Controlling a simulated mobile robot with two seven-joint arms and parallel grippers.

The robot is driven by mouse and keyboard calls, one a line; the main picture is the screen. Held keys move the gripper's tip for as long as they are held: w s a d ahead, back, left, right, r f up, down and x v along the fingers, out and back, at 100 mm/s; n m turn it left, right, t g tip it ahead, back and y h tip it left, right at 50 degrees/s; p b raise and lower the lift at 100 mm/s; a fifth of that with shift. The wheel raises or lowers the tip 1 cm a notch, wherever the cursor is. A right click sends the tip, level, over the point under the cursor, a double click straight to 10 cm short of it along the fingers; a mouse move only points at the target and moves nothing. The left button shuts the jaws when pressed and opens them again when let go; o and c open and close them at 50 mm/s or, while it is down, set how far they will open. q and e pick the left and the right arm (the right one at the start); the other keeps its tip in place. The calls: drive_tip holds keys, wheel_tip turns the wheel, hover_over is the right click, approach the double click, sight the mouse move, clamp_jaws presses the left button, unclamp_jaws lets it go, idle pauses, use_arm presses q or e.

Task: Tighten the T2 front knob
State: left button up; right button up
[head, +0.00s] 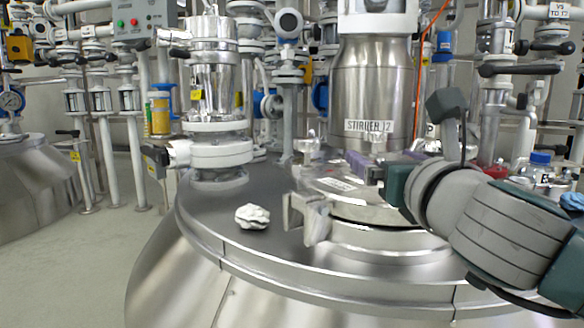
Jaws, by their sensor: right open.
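My right gripper (306,216) has pale metal fingers standing apart with a gap between them. It is over the front left of the round metal hatch on the vessel top, and nothing shows between the fingers. Its grey and teal arm comes in from the right and covers part of the hatch. Small purple parts (357,160) show behind the hatch, close to the arm's wrist. I cannot tell which part is the T2 front knob; it may be hidden by my arm. My left gripper is out of view.
A crumpled white cloth or paper (252,216) lies on the steel vessel top (235,248), left of the gripper. The stirrer housing (372,90) rises behind the hatch. A flanged pipe (215,152) stands at left. Pipes and valves crowd the back.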

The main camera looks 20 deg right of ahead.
drive_tip(key=shift+w+d, duration=0.15)
drive_tip(key=shift+w, duration=0.2)
drive_tip(key=shift+s, duration=0.1)
drive_tip(key=c, duration=1.4)
